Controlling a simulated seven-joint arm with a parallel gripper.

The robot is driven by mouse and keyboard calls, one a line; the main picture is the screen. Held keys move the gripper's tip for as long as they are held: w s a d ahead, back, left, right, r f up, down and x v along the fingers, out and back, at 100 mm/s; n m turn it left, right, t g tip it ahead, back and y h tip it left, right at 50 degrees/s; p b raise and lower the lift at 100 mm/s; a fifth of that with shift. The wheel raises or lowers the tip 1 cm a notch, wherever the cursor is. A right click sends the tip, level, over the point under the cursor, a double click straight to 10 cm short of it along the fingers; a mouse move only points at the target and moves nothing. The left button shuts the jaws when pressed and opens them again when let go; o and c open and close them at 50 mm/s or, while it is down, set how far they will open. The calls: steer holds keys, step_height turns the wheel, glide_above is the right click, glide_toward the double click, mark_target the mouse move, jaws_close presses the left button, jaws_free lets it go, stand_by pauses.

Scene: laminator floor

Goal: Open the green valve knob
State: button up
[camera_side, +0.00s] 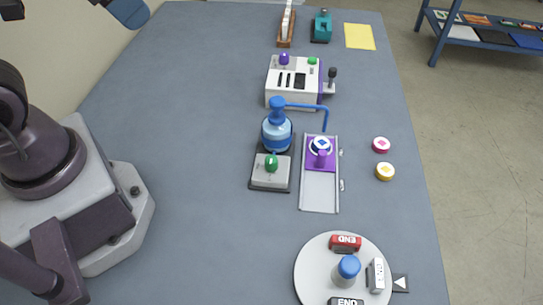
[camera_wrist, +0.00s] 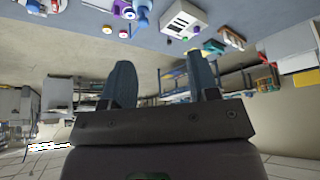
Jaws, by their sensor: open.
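The green valve knob (camera_side: 271,162) stands on top of a small light grey box beside a blue dispenser bottle (camera_side: 277,132) in the side view. I cannot make out the knob for certain in the wrist view. My gripper (camera_wrist: 162,75) shows in the wrist view with its two dark blue-grey fingers spread apart and nothing between them. It is away from the knob and touches nothing that I can see. In the side view my gripper's fingers are not clearly visible.
A blue pipe reaches over a metal track (camera_side: 320,200) with a purple carriage, right of the knob. A white machine (camera_side: 293,82) with purple and green knobs stands behind. A round white turntable (camera_side: 312,270) is in front. The table's left part (camera_side: 190,140) is clear.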

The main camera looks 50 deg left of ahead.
steer(key=w+d+f+g, duration=0.4)
steer(key=w+d+f, duration=0.1)
steer(key=w+f, duration=0.25)
steer(key=n+g, duration=0.1)
steer(key=n, duration=0.4)
glide_toward(271, 159)
step_height(271, 159, down, 10)
steer(key=shift+w+f, duration=0.1)
steer(key=c, duration=0.9)
